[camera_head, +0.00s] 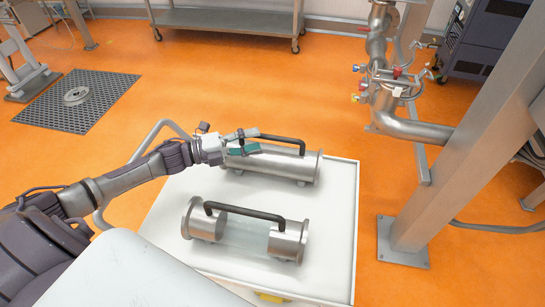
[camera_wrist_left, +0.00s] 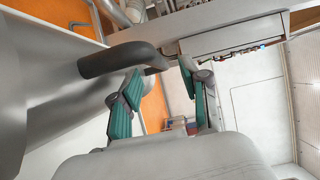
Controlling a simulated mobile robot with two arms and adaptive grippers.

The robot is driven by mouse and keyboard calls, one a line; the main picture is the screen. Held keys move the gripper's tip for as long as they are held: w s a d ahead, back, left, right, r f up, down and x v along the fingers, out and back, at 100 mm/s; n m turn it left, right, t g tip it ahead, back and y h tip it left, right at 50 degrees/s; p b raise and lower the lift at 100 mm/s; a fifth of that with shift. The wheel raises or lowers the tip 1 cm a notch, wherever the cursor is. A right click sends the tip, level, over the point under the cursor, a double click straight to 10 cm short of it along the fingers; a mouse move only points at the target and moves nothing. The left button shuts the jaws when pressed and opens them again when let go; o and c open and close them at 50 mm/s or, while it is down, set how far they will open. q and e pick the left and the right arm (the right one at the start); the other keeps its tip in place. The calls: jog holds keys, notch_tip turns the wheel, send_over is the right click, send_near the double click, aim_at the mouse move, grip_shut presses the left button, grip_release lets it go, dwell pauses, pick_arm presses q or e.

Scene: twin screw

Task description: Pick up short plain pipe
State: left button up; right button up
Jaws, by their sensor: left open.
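The short plain pipe (camera_head: 285,165) is an all-steel cylinder with end flanges and a black bar handle (camera_head: 285,139) on top. It lies on the far part of a white cart top. My left gripper (camera_head: 245,141) is open at the left end of that handle, with its teal fingers spread. In the left wrist view the gripper (camera_wrist_left: 159,85) has the black handle (camera_wrist_left: 115,59) just beyond its fingertips. I cannot tell whether the handle is between them or touching. My right gripper is not in view.
A second pipe (camera_head: 245,232) with a clear middle and black handle lies nearer on the white cart (camera_head: 340,230). A steel post (camera_head: 455,150) and valve piping (camera_head: 385,85) stand at the right. A low steel table (camera_head: 225,19) is at the back. Orange floor (camera_head: 230,80) is open beyond the cart.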

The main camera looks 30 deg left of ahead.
aim_at(271, 138)
pick_arm(q)
jog(key=shift+r+p+x, duration=0.25)
jog(key=shift+p+x, duration=0.4)
jog(key=shift+x, duration=0.5)
jog(key=x, duration=0.3)
jog(key=shift+w+d+f+p, duration=0.1)
jog(key=shift+d+f+p, duration=0.2)
jog(key=shift+p, duration=0.1)
jog(key=shift+a, duration=0.1)
jog(key=c, duration=0.8)
grip_shut()
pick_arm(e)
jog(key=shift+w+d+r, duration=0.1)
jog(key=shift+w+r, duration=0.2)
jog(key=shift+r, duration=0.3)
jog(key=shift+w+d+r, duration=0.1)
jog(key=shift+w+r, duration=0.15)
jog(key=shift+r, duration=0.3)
pick_arm(q)
jog(key=shift+r, duration=0.15)
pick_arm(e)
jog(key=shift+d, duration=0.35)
